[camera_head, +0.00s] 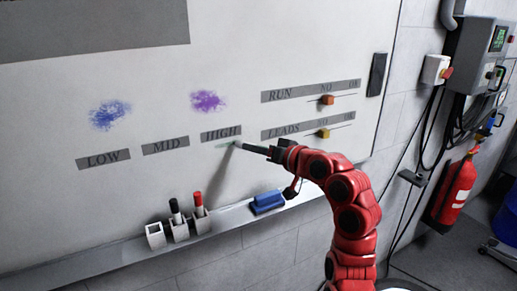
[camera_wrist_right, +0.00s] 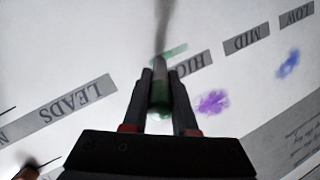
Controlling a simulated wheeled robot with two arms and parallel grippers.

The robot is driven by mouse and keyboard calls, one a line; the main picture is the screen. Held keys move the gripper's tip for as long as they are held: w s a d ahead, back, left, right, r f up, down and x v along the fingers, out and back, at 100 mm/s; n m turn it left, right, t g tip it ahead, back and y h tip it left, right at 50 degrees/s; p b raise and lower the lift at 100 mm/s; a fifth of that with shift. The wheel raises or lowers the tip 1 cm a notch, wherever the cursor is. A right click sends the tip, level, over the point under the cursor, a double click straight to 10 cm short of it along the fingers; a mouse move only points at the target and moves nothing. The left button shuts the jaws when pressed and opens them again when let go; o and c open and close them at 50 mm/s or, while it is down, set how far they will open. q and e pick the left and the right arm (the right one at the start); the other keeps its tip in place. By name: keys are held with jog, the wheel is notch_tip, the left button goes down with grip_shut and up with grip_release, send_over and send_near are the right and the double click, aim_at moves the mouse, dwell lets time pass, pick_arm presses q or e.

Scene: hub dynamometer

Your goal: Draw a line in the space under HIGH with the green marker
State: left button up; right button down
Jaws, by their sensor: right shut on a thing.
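The whiteboard (camera_head: 60,195) has the labels LOW (camera_head: 103,159), MID (camera_head: 165,146) and HIGH (camera_head: 221,133). My right gripper (camera_head: 276,152) is shut on the green marker (camera_head: 253,149), which points left at the board just below HIGH. In the right wrist view, the marker (camera_wrist_right: 161,88) lies between the fingers (camera_wrist_right: 160,100). A short green stroke (camera_wrist_right: 174,51) shows on the board beside HIGH; the marker's tip is near it, and contact is hard to tell. My left gripper is out of view.
A tray holds three square holders; the left one (camera_head: 155,236) is empty, the others hold a black marker (camera_head: 176,211) and a red marker (camera_head: 199,204). A blue eraser (camera_head: 267,203) lies on the tray. Purple (camera_head: 207,101) and blue (camera_head: 109,114) smudges mark the board.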

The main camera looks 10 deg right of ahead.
jog(key=shift+s+a, duration=0.1)
jog(key=shift+a, duration=0.25)
jog(key=shift+a, duration=0.1)
jog(key=shift+s+a, duration=0.2)
jog(key=shift+a, duration=0.3)
jog(key=shift+s+a, duration=0.25)
jog(key=shift+a, duration=0.4)
jog(key=shift+s+a, duration=0.15)
jog(key=shift+a, duration=0.5)
jog(key=shift+s+a+b, duration=0.3)
jog(key=shift+a, duration=0.35)
